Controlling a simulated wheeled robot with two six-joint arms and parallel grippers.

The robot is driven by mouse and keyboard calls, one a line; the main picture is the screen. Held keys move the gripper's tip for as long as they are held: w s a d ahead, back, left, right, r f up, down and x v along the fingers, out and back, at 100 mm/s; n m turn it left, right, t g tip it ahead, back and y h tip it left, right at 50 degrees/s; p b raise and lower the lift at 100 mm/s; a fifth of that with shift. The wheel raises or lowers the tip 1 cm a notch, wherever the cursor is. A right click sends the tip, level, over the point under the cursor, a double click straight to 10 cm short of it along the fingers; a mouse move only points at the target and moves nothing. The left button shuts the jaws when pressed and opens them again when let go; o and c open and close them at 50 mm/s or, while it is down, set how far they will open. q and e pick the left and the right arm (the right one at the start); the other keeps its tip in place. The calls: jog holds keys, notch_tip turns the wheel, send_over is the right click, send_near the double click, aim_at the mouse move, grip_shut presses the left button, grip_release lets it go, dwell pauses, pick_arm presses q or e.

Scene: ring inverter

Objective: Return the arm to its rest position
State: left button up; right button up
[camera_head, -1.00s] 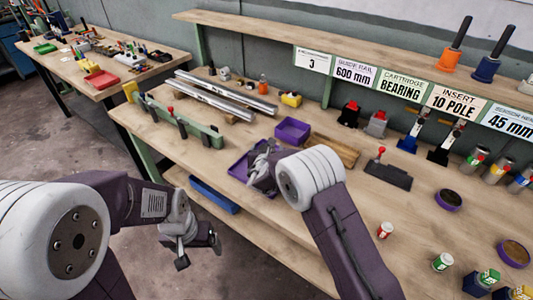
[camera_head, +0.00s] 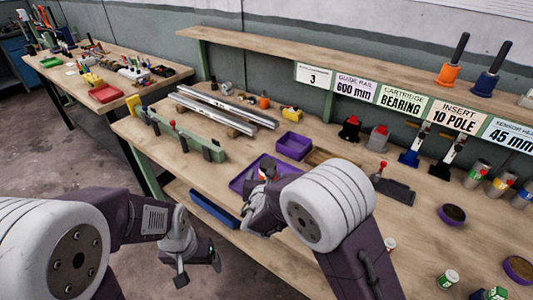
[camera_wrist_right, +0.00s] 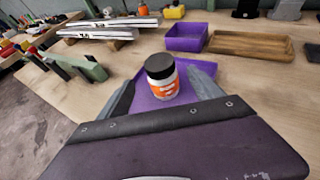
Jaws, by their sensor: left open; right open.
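My right arm reaches in from the lower right of the head view. Its gripper (camera_head: 260,212) is at the bench's front edge, partly hidden behind my white arm joint. In the right wrist view, the open fingers of this gripper (camera_wrist_right: 162,82) frame a white and orange jar (camera_wrist_right: 163,84) with a black lid. The jar stands upright in a purple tray (camera_wrist_right: 142,105), ahead of the fingers and apart from them. The jar (camera_head: 267,170) and the tray (camera_head: 240,183) also show in the head view. My left gripper (camera_head: 198,270) hangs open and empty off the bench's front.
The workbench (camera_head: 220,177) carries metal rails (camera_head: 215,113), a green fixture (camera_head: 195,143), a smaller purple bin (camera_head: 293,146) and a wooden tray (camera_wrist_right: 250,45). A blue bin (camera_head: 213,209) sits on the lower shelf. Floor is free at the front left.

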jog(key=w+d+r+m+h+p, duration=0.2)
jog(key=d+r+m+h+p, duration=0.15)
jog(key=d+r, duration=0.6)
jog(key=s+d+m+g+h+p, duration=0.15)
jog(key=s+d+m, duration=0.25)
jog(key=d, duration=0.4)
jog(key=s+d+m+g+h+p, duration=0.1)
jog(key=s+d+m+g+h, duration=0.2)
jog(key=d, duration=0.5)
jog(key=s+d+f+m+g+y+p, duration=0.1)
jog(key=s+f+m+g+y, duration=0.2)
jog(key=s+m, duration=0.5)
jog(key=s+d+f+m+g+y+p, duration=0.15)
jog(key=s+m+g, duration=0.25)
jog(key=s+m, duration=0.4)
jog(key=s+a+f+m+y, duration=0.3)
jog(key=s+a+m+y, duration=0.1)
jog(key=a+m, duration=0.5)
jog(key=shift+s+a+f+g+y, duration=0.2)
jog(key=shift+a+f+g+y, duration=0.2)
jog(key=shift+a, duration=0.15)
